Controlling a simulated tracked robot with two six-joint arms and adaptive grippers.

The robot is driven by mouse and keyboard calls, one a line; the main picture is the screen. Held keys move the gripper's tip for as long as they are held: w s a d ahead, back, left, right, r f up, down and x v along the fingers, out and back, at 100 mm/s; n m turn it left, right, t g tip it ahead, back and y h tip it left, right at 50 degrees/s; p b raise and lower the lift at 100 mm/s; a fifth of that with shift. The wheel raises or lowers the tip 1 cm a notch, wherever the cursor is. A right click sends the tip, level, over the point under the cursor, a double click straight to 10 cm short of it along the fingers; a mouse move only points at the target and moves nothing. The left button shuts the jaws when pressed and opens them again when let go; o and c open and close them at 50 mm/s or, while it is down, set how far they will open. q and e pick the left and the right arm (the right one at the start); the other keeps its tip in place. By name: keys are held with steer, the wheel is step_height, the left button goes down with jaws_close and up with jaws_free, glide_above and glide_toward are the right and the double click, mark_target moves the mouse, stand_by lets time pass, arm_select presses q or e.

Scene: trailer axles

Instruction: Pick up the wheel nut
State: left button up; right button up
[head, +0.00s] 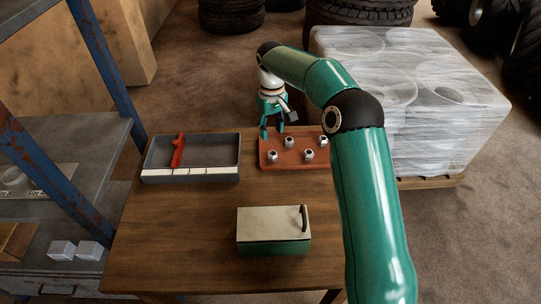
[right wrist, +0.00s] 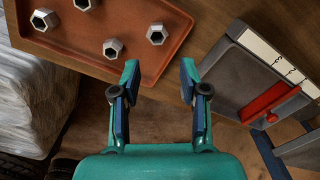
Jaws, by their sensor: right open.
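Several silvery hex wheel nuts stand on a shallow orange-brown tray (head: 292,164) at the table's far right. One wheel nut (head: 273,155) is at the tray's near left, another nut (head: 309,155) is near the middle right. In the right wrist view, one nut (right wrist: 113,47) lies closest to my fingers and a second nut (right wrist: 156,33) is beside it. My right gripper (head: 272,130) is open and empty, at the tray's far left corner. In the right wrist view the gripper (right wrist: 160,72) points at the tray edge, with no nut between its fingers. My left gripper is not in view.
A grey divided bin (head: 241,165) with a red part (head: 178,150) in it stands left of the tray. A lidded box (head: 273,222) with a dark handle stands nearer. A wrapped pallet (head: 440,100) is at right, a blue-post shelf (head: 90,170) at left. Bare table lies between.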

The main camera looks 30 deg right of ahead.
glide_above(272, 153)
step_height(272, 153, down, 6)
steer(key=shift+s+a+r, duration=0.1)
steer(key=shift+s+r, duration=0.05)
step_height(272, 153, down, 4)
steer(key=shift+p, duration=0.95)
steer(key=shift+f, duration=0.55)
jaws_close()
